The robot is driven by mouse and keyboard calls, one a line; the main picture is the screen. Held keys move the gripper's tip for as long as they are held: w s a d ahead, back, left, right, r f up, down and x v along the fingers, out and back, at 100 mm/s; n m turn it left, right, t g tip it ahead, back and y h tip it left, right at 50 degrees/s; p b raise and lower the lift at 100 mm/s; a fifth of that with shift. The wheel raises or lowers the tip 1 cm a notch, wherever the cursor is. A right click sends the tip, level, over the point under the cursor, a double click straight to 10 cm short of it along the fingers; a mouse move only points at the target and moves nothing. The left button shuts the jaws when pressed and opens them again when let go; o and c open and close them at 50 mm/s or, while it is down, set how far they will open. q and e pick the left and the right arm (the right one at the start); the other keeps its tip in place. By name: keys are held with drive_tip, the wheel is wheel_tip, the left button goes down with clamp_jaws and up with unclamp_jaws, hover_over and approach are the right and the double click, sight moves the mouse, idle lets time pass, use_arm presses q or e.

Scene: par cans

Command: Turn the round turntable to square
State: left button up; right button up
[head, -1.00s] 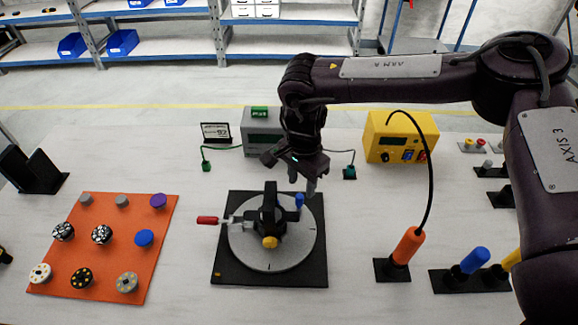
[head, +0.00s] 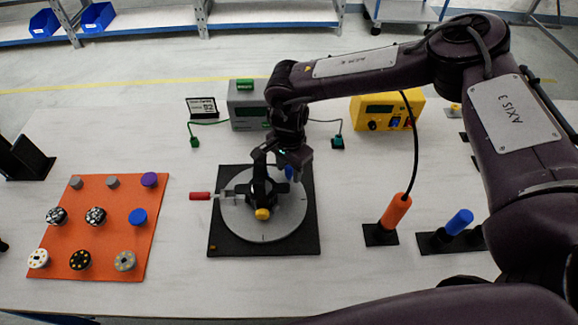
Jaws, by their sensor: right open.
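The round turntable (head: 284,228) is a light grey disc on a square black base plate (head: 225,243) in the middle of the table. A black fixture (head: 262,190) with a yellow knob (head: 262,214) stands on it. A red-handled clamp (head: 201,196) points left from the disc. A blue peg (head: 289,173) at the disc's back is partly hidden. My right gripper (head: 277,164) is open, pointing down over the back of the turntable, close to the blue peg and the fixture. I cannot tell whether it touches either. My left gripper is not in view.
An orange mat (head: 118,215) with several round pieces lies at left. Behind the turntable stand a grey meter box (head: 247,120) and a yellow power unit (head: 368,112). An orange-handled tool (head: 396,210) and a blue-handled one (head: 459,222) stand at right. The table front is clear.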

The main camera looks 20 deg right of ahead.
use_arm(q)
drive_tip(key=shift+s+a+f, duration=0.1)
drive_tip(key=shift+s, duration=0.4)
use_arm(e)
clamp_jaws()
